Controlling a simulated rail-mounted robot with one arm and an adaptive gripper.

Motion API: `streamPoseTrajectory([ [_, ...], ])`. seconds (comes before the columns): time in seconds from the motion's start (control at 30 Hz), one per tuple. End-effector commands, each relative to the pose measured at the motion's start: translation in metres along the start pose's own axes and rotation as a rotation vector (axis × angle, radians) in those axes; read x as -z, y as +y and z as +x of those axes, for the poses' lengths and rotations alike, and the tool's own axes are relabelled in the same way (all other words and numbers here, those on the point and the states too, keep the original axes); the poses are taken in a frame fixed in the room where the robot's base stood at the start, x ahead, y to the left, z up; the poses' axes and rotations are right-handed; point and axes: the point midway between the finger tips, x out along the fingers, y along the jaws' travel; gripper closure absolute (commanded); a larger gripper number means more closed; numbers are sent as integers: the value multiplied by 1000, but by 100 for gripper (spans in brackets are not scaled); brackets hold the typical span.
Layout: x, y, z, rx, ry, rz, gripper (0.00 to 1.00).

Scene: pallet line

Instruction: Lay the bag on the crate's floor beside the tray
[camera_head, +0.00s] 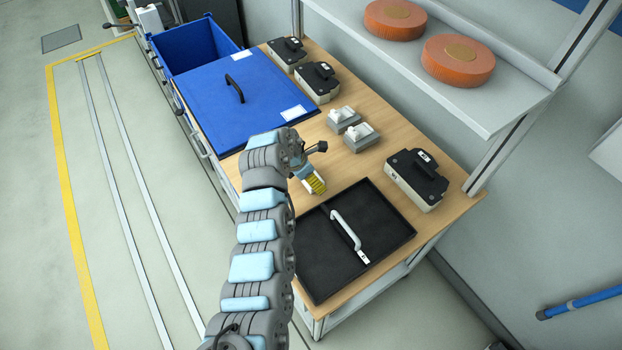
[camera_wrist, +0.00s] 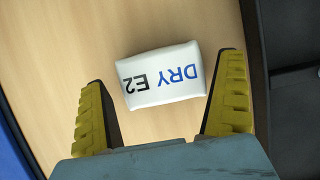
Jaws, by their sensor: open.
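A small white bag (camera_wrist: 163,80) printed "DRY E2" lies flat on the wooden tabletop in the wrist view. My gripper (camera_wrist: 165,92) is open, its yellow fingers on either side of the bag in the picture with gaps on both sides. In the head view my gripper (camera_head: 315,184) points down over the table and the bag cannot be made out. The open blue crate (camera_head: 222,38) stands at the far left; its floor looks empty where visible. A black tray (camera_head: 394,213) with a white handle (camera_head: 346,230) lies at the table's near end.
A blue lid (camera_head: 205,95) with a black handle lies between the crate and my gripper. Several black-topped boxes (camera_head: 416,182) and two small grey blocks (camera_head: 361,139) stand along the table's right side. A shelf (camera_head: 480,85) with two orange discs (camera_head: 458,62) overhangs the back.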

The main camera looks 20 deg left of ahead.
Motion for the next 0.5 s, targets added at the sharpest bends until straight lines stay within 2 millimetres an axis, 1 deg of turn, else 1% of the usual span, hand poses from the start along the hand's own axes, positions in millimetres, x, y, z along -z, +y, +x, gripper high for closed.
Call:
streamPoseTrajectory([
  [0.13, 1, -1, 8, 2, 2, 0, 0],
  [0.37, 0, 0, 9, 1, 1, 0, 0],
  [0.4, 0, 0, 9, 1, 0, 0, 3],
  [0.47, 0, 0, 9, 1, 1, 0, 20],
  [0.5, 0, 0, 9, 1, 0, 0, 32],
])
